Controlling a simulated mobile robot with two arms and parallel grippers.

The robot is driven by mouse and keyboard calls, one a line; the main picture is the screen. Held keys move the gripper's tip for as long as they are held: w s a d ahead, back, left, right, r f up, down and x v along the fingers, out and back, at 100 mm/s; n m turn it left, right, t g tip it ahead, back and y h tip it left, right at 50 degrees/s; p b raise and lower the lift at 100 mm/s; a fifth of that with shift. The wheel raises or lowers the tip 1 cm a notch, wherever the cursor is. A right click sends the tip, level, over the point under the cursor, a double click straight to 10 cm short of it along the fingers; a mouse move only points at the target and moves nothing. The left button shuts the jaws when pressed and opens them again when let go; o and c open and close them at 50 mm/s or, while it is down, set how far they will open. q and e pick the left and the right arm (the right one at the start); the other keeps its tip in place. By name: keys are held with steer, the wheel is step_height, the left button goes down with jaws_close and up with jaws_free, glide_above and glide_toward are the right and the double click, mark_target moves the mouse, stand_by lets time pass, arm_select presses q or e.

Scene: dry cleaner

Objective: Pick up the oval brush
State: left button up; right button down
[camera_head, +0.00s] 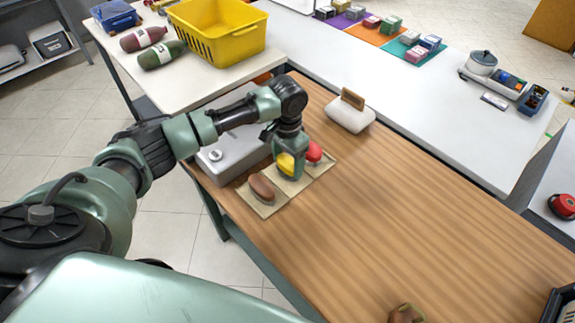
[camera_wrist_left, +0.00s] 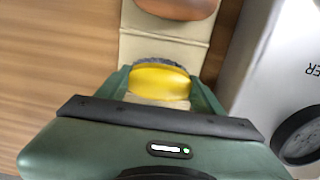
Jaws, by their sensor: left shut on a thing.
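Three brush-like things sit in a row on a beige mat (camera_head: 263,209) on the wooden table: a brown oval one (camera_head: 263,188), a yellow one (camera_head: 286,164) and a red one (camera_head: 313,152). My left gripper (camera_head: 290,170) points down over the middle of the row and is shut on the yellow brush, which also shows between the fingers in the left wrist view (camera_wrist_left: 160,80) with a dark bristle edge. Whether it is lifted off the mat I cannot tell. The brown one also shows in the wrist view (camera_wrist_left: 178,6), apart from the fingers. My right gripper is out of view.
A grey metal box (camera_head: 230,157) stands close behind the mat. A white block with a wooden handle (camera_head: 350,114) stands farther back. A yellow basket (camera_head: 218,35) and two bottles are on the white table at the back left. The table's right part is mostly clear.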

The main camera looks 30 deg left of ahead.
mark_target(287, 161)
arm_select(q)
step_height(287, 161, up, 18)
steer(key=b, duration=0.1)
steer(key=shift+r, duration=0.25)
